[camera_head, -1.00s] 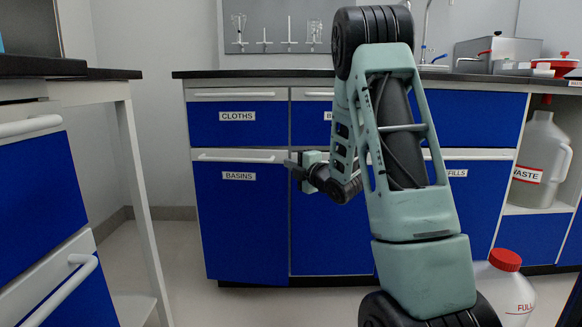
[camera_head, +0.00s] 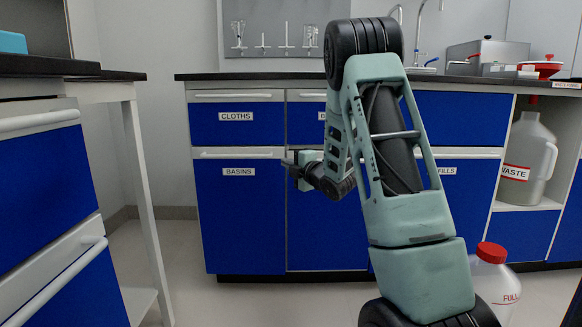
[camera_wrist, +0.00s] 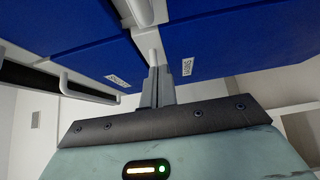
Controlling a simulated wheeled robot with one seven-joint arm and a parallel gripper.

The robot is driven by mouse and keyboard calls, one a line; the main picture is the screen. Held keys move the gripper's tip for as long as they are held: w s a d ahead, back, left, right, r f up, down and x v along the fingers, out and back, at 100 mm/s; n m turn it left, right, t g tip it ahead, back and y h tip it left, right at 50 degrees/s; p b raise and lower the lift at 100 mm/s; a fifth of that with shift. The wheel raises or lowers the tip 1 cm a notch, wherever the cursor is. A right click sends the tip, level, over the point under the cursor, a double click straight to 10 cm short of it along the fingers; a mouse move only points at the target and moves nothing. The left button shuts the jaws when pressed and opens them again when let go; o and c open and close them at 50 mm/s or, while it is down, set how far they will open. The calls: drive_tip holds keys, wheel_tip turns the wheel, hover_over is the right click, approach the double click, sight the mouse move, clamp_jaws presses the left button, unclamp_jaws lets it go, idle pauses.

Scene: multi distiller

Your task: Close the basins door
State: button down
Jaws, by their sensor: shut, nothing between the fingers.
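The basins door (camera_head: 238,225) is the blue panel under the cloths drawer in the head view. It looks flush with the cabinet front, though a small gap would be hard to see. Its white handle (camera_head: 225,155) runs along the top edge, above the BASINS label. My gripper (camera_head: 285,161) is shut and empty at the right end of that handle, by the door's right edge. In the wrist view the closed fingers (camera_wrist: 158,72) point at the door (camera_wrist: 215,48), close to a white handle end. Whether they touch the door I cannot tell.
The cloths drawer (camera_head: 236,126) above is shut. A white-legged table (camera_head: 147,200) with a blue drawer unit (camera_head: 50,200) stands at left. A red-capped bottle (camera_head: 492,275) stands on the floor at right. The floor before the basins door is clear.

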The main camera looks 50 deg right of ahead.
drive_tip(key=d+p+v, duration=0.1)
drive_tip(key=p+v, duration=0.3)
drive_tip(key=v, duration=0.6)
drive_tip(key=shift+s, duration=0.3)
drive_tip(key=shift+w+a, duration=0.1)
drive_tip(key=shift+a, duration=0.05)
